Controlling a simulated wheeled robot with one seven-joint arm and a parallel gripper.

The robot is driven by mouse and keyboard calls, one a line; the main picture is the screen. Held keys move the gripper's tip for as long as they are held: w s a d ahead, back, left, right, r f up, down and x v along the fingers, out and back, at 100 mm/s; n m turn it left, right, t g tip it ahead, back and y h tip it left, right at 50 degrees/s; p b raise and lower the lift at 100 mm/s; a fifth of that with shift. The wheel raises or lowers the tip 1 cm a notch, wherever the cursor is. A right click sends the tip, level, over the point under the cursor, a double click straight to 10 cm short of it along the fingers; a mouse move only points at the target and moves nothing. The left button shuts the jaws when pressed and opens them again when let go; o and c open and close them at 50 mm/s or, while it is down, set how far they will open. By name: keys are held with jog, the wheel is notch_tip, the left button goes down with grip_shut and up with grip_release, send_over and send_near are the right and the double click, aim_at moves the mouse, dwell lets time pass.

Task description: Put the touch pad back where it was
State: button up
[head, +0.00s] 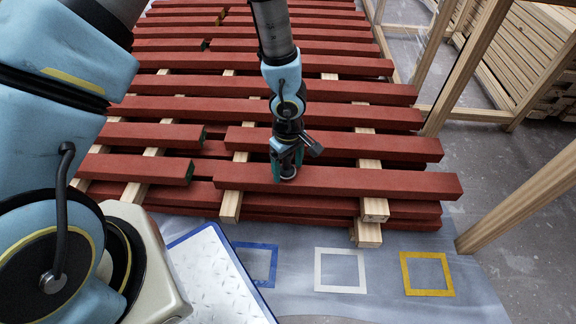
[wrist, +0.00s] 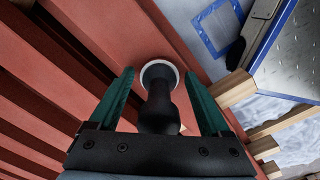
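The touch pad (wrist: 158,105) shows in the wrist view as a dark, knob-like handle with a pale-rimmed round end. It stands on a red batten, and in the head view its dark lower end (head: 288,171) shows near the front of the stack. My gripper (wrist: 160,74) has its two teal fingers on either side of the touch pad, with visible gaps between fingers and handle. The gripper is open around it, not closed on it. In the head view my gripper (head: 287,165) points down at the front batten (head: 380,182).
Red battens lie in layers on pale wooden spacers (head: 374,210). In front, the grey sheet carries a blue square outline (head: 272,265), a white one (head: 317,287) and a yellow one (head: 404,275). A blue-edged metal plate (head: 205,270) lies left of them. Timber posts (head: 520,195) stand at right.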

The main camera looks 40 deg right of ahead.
jog(key=shift+o, duration=0.6)
notch_tip(320, 180, up, 12)
jog(key=p, duration=0.4)
jog(key=shift+r+p, duration=0.15)
jog(key=shift+p, duration=0.25)
